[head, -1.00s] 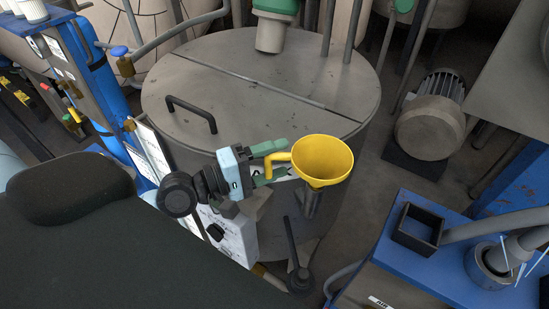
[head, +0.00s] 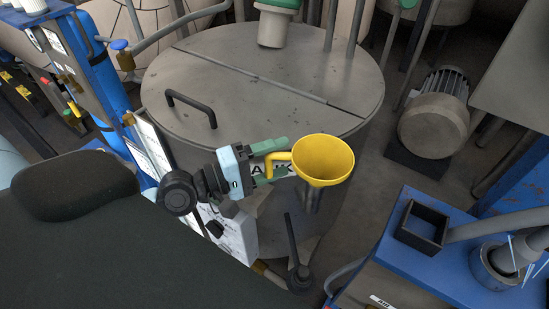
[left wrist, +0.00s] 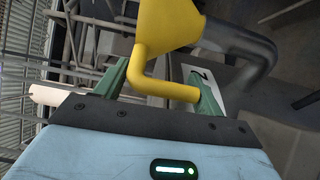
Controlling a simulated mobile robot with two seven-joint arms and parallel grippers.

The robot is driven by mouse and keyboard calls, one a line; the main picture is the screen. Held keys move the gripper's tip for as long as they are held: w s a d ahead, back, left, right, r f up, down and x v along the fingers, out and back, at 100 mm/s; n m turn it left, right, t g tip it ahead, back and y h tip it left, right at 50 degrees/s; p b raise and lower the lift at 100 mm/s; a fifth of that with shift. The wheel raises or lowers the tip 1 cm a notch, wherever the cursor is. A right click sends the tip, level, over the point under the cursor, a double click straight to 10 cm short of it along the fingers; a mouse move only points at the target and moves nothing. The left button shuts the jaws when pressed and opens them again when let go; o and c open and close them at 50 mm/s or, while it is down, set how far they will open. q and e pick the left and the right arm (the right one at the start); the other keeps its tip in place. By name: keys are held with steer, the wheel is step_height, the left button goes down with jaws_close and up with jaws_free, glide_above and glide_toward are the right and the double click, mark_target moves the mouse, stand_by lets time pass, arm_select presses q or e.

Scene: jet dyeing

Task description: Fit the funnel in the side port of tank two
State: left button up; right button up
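The yellow funnel (head: 323,160) is held upright in front of the tank's side, its mouth facing up. My left gripper (head: 274,163) has its green fingers on either side of the funnel's handle. In the left wrist view the gripper (left wrist: 163,90) has the handle spanning between its fingers, beside the funnel's yellow body (left wrist: 168,25). The lidded grey tank (head: 230,75) stands behind. A grey pipe (head: 312,200), which looks like the side port, shows just below the funnel. The spout's lower end is hidden, so I cannot tell whether it is in the pipe. My right gripper is out of view.
A black-handled lever (head: 293,250) stands below the funnel, near a white control box (head: 232,232). A blue bench (head: 430,275) with a black open box (head: 422,226) is at lower right. A motor (head: 433,125) sits on the floor at right.

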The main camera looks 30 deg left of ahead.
arm_select(q)
steer(key=o, duration=0.4)
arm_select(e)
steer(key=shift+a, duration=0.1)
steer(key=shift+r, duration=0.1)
arm_select(q)
steer(key=b+v, duration=0.4)
steer(key=v, duration=0.3)
steer(key=shift+s+a+b, duration=0.25)
steer(key=shift+s+b, duration=0.05)
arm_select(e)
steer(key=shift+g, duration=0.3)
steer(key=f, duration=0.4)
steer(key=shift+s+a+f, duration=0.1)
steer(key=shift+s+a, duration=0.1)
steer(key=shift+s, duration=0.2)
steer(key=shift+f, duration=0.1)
